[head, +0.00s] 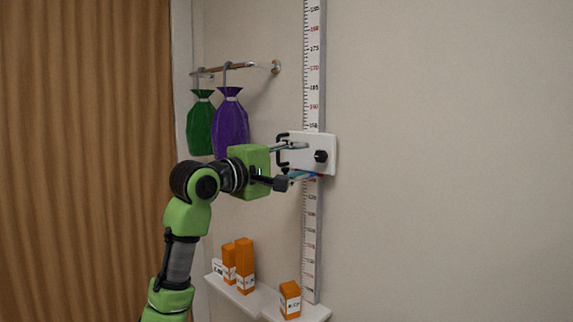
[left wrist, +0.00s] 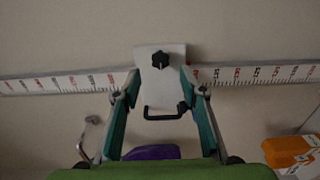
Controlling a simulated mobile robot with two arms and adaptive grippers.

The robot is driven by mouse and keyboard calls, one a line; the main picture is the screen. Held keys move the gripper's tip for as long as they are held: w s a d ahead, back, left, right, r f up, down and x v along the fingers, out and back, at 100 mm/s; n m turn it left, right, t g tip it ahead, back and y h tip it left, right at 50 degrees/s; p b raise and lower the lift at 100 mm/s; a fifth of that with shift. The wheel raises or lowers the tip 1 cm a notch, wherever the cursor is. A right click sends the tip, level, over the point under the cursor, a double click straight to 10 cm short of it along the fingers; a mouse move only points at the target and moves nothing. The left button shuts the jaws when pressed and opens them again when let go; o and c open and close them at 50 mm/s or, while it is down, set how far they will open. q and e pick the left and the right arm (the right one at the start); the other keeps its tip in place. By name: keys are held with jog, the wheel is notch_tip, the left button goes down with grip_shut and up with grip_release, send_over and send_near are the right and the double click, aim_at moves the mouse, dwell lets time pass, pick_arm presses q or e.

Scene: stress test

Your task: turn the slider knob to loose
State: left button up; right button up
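The white slider block (head: 322,140) sits on the vertical ruler rail (head: 314,65) on the wall. Its black slider knob (head: 321,156) is on the block's front face; in the left wrist view the lobed knob (left wrist: 160,60) shows between and beyond the fingertips. A black handle (left wrist: 165,112) sticks out from the block's near end. My left gripper (head: 307,160) is open and empty, with one finger above and one below the handle. Its fingertips lie near the block's two side edges, short of the knob; I cannot tell if they touch the block. My right gripper is out of view.
A green bag (head: 200,128) and a purple bag (head: 230,125) hang from a wall rod (head: 235,68) behind my left arm. Orange boxes (head: 245,265) stand on a white shelf (head: 262,300) below. The wall to the right is clear.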

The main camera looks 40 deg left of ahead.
pick_arm(q)
jog(key=shift+s+a, duration=0.1)
jog(key=shift+s, duration=2.05)
jog(key=shift+f, duration=0.1)
